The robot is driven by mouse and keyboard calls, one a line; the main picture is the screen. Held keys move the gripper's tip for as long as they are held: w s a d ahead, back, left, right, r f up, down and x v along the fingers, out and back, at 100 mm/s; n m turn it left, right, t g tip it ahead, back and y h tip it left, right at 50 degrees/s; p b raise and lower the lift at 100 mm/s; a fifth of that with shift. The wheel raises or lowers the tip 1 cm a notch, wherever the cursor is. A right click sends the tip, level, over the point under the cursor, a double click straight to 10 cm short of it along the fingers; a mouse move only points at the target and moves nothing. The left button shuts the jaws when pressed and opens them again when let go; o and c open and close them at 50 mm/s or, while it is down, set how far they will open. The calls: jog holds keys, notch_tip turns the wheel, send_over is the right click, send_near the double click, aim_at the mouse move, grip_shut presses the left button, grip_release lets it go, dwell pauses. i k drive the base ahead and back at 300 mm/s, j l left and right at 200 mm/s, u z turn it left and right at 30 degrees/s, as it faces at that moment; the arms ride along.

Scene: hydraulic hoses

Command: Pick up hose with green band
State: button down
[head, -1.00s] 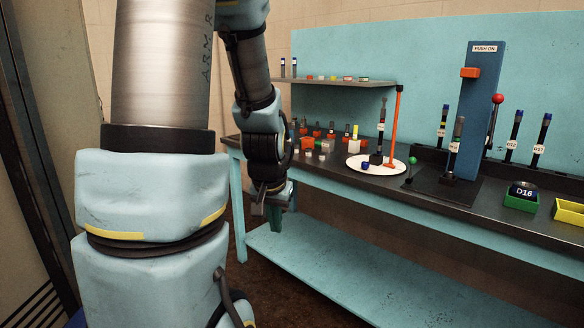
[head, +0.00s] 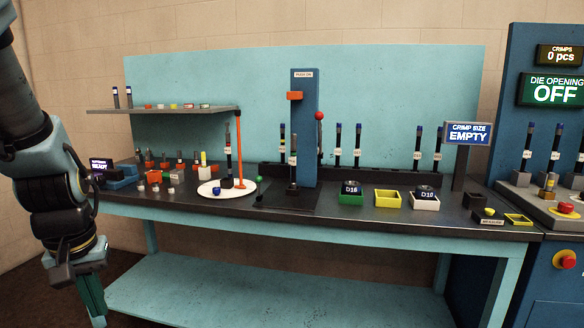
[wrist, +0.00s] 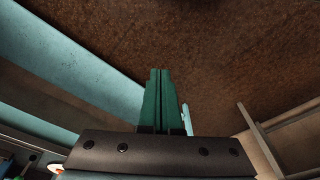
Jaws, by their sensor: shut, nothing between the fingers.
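Several black hoses with blue tops stand upright along the back of the bench, such as one (head: 337,146) right of the blue post and another (head: 417,148) farther right. One hose (head: 228,158) stands on the white round plate and one (head: 293,160) stands in front of the post. Two short ones (head: 129,98) stand on the shelf. I cannot tell which hose has a green band. My gripper (head: 92,298) hangs at the lower left, in front of the bench and away from the hoses. Its green fingers are together and empty in the wrist view (wrist: 159,98), above the brown floor.
An orange stand (head: 239,150) rises from the white plate (head: 206,193). A blue crimp machine (head: 524,260) stands at the right.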

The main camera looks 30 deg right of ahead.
aim_at(294, 167)
jog(key=l+u, duration=0.1)
jog(key=l, duration=0.45)
jog(key=k+l, duration=0.1)
jog(key=l, duration=0.45)
jog(key=l+u, duration=0.15)
jog(key=l, duration=0.45)
jog(key=k+l, duration=0.1)
jog(key=l, duration=0.45)
jog(key=k+l+u, duration=0.15)
jog(key=l, duration=0.4)
jog(key=l+u, duration=0.1)
jog(key=l, duration=0.45)
jog(key=u, duration=0.7)
jog(key=k+l, duration=0.05)
